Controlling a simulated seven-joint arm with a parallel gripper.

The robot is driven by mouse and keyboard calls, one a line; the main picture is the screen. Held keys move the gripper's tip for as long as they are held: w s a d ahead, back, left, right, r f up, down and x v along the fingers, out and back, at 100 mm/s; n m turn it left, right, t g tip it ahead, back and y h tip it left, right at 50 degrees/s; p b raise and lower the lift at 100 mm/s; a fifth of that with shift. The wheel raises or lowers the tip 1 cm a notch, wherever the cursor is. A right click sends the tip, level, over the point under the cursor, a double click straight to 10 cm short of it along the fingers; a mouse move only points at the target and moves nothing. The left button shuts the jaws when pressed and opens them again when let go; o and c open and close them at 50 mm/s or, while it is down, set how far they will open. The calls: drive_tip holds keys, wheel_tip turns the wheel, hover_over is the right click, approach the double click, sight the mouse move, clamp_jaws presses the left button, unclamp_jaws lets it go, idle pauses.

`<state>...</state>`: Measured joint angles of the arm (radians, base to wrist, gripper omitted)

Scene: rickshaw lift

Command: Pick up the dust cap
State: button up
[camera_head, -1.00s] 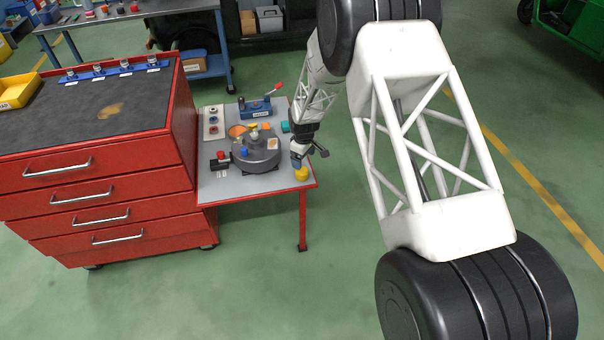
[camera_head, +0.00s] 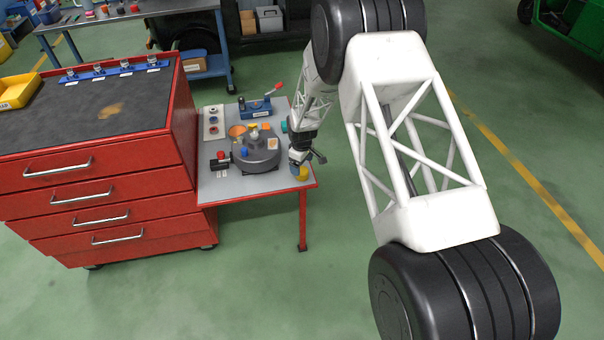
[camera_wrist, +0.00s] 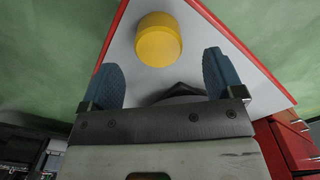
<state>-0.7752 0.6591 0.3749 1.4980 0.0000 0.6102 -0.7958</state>
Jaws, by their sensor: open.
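The dust cap looks to be the yellow round cap (camera_wrist: 158,40) on the grey side table near its corner. It also shows in the head view (camera_head: 301,171), partly hidden by my gripper (camera_head: 300,168). In the wrist view my gripper (camera_wrist: 163,75) is open, with its two blue fingers apart. The yellow cap lies just beyond the fingertips, roughly midway between them, with nothing held. The height of the fingers over the table is hard to tell.
A dark grey round housing (camera_head: 256,153) with small coloured parts stands left of my gripper. A blue fixture with a red-tipped lever (camera_head: 256,108) is behind it. A red drawer cabinet (camera_head: 100,200) adjoins the table (camera_head: 235,187). The table's corner edge is close to the cap.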

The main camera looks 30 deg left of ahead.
sight(302, 170)
drive_tip(key=shift+w+f, duration=0.1)
drive_tip(key=shift+f, duration=2.5)
drive_tip(key=c, duration=1.1)
drive_tip(key=shift+r, duration=0.15)
